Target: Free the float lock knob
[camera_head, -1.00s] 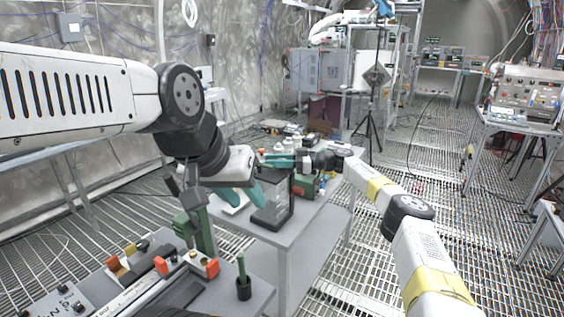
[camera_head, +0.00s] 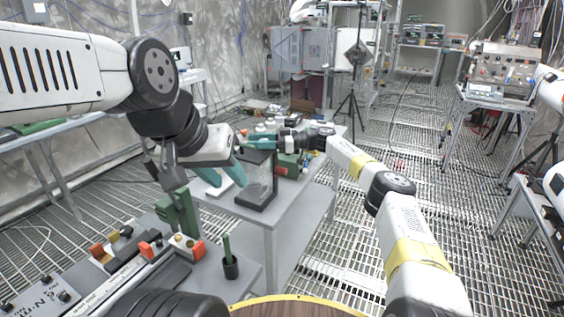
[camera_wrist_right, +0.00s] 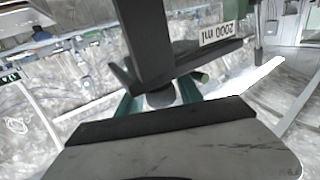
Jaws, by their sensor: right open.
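A dark-framed clear stand (camera_head: 258,184) stands upright on the grey table. In the right wrist view its dark frame (camera_wrist_right: 160,45) carries a "2000 ml" label, upside down. A small grey round part (camera_wrist_right: 160,97), perhaps the float lock knob, shows between the teal fingers there. My right gripper (camera_head: 262,145) is at the top of the stand, open, its fingers on either side of that part; contact cannot be told. My left gripper (camera_head: 224,176) is lower, just left of the stand, its teal fingers apart and pointing down, with nothing seen between them.
A green post (camera_head: 178,212) and a panel with orange blocks (camera_head: 147,250) stand front left, beside a black cup holding a green rod (camera_head: 229,258). A red and green box (camera_head: 290,164) is behind the stand. Open grating floor (camera_head: 340,240) lies to the right.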

